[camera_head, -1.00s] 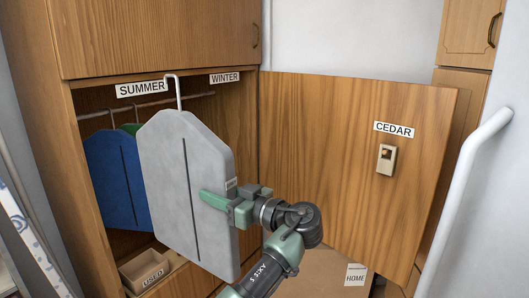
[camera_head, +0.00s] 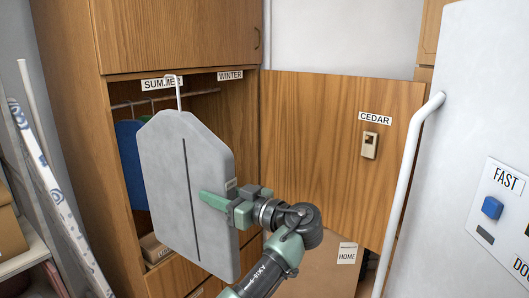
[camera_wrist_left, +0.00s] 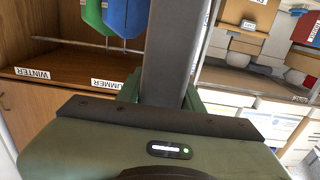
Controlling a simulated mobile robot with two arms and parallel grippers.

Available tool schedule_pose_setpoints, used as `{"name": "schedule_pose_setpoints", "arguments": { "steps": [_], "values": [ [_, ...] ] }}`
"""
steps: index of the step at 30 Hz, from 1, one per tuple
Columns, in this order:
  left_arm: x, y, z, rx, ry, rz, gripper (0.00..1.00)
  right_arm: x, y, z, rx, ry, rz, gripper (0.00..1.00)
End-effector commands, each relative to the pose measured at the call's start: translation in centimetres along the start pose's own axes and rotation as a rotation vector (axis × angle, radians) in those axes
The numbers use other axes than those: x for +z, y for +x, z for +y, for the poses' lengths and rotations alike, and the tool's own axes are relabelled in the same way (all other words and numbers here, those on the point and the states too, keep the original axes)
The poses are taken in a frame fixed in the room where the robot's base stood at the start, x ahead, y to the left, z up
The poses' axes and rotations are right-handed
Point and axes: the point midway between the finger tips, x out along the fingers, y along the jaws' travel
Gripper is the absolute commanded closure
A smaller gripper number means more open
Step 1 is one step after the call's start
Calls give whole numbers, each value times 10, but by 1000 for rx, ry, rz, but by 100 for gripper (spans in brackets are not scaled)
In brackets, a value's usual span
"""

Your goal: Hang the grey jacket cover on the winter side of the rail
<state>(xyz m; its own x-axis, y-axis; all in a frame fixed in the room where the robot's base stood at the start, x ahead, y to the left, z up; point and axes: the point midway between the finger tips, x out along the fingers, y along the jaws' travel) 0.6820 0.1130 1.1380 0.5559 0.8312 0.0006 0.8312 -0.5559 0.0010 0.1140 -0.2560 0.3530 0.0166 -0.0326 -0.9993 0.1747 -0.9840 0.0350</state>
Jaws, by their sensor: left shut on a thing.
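The grey jacket cover (camera_head: 205,165) hangs upright in front of the open wardrobe, its white hook (camera_head: 178,93) overlapping the SUMMER label (camera_head: 160,84) in the picture. My left gripper (camera_head: 222,203) is shut on the cover's right edge. The left wrist view also shows the grey cover (camera_wrist_left: 166,55) between the jaws. The rail (camera_head: 205,93) runs across the wardrobe, with the WINTER label (camera_head: 230,76) above its right part. The hook appears in front of the rail, not on it. The rail below WINTER looks empty. My right gripper is not in view.
A blue cover (camera_head: 127,160) hangs on the summer side, partly hidden; a green cover (camera_wrist_left: 93,14) shows beside it in the left wrist view. The open CEDAR door (camera_head: 320,150) stands right of the wardrobe. A white door (camera_head: 470,130) with a FAST panel is at far right.

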Motion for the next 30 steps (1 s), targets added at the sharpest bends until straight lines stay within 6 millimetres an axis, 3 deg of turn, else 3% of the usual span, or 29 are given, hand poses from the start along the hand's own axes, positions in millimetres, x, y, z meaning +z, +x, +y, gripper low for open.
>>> {"name": "schedule_pose_setpoints", "arguments": {
  "steps": [14, 20, 30],
  "values": [
    [13, -8, -24, 79, -4, 8, 100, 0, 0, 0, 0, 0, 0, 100],
    [29, -17, -48, 156, -4, 7, 100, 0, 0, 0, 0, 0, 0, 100],
    [78, -42, -122, 393, 2, 5, 100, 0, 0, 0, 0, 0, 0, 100]
  ]
}}
